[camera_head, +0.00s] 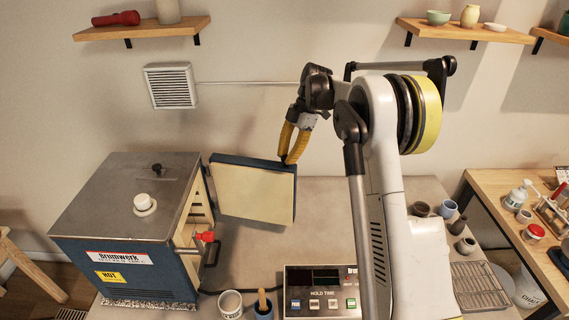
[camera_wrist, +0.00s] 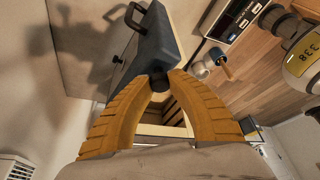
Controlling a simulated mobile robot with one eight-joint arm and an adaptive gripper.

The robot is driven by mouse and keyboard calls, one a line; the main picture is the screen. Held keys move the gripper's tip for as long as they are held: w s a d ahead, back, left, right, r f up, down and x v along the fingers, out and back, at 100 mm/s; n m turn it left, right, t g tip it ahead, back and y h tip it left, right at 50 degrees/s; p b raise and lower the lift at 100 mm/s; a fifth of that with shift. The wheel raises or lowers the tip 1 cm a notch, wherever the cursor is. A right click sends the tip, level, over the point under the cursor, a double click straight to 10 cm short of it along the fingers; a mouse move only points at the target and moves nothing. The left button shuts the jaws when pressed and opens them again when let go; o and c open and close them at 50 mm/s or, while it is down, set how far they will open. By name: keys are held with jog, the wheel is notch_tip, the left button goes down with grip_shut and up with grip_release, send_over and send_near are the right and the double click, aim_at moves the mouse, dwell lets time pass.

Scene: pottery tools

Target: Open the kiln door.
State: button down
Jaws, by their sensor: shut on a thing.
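The kiln (camera_head: 125,215) is a blue box with a grey metal top, at the left of the bench. Its door (camera_head: 252,192) stands swung wide out to the right, cream lining facing the head camera. My gripper (camera_head: 287,162) is at the top edge of the door near its free right corner. In the wrist view, my yellow ribbed fingers (camera_wrist: 160,79) are closed around a small black part (camera_wrist: 158,84) at the door's edge. The dark outer door face (camera_wrist: 150,52) and a black handle (camera_wrist: 152,17) show beyond. The kiln's inside is mostly hidden in the head view.
A red-tipped latch (camera_head: 206,237) juts from the kiln front. A control box (camera_head: 322,291), a white cup (camera_head: 230,303) and a dark tool cup (camera_head: 263,307) stand at the bench front. Several small pots (camera_head: 448,209) and a wire rack (camera_head: 480,286) are right of my arm.

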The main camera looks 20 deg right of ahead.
jog(key=shift+w+d, duration=0.2)
jog(key=shift+w, duration=0.25)
jog(key=c, duration=1.4)
grip_release()
jog(key=shift+w+a, duration=0.1)
jog(key=shift+c, duration=0.2)
jog(key=v, duration=1.2)
